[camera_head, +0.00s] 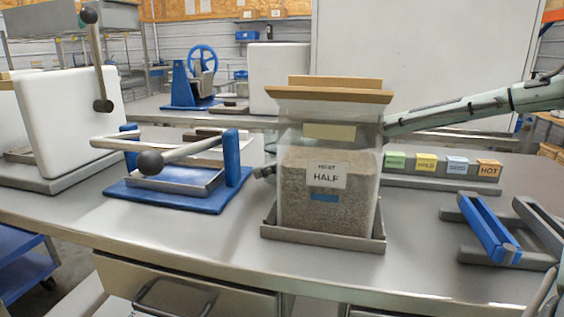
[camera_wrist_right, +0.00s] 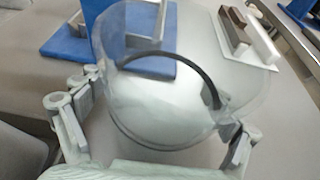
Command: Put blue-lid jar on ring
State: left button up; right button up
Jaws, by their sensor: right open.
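My right arm comes in from the right in the head view and passes behind the clear hopper. Only a small part of my right gripper (camera_head: 265,172) shows at the hopper's left side. In the right wrist view my right gripper (camera_wrist_right: 155,112) is open, with its fingers on either side of a clear round vessel (camera_wrist_right: 165,125) with a dark curved band. I cannot tell whether the fingers touch it. No blue lid shows on it, so I cannot tell whether it is the jar. I cannot make out a ring. My left gripper is not in view.
The clear hopper (camera_head: 325,205), labelled HALF, stands in a grey tray (camera_head: 320,238) mid-bench. A blue-based press (camera_head: 180,195) is to its left, a white block (camera_head: 68,120) farther left. Labelled colour blocks (camera_head: 440,165) and a blue-barred stand (camera_head: 490,230) are right. Front bench is clear.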

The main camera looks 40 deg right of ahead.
jog(key=shift+w+a+f, duration=0.1)
jog(key=shift+w+a, duration=0.05)
jog(key=shift+w, duration=0.05)
jog(key=c, duration=1.4)
jog(key=shift+o, duration=0.2)
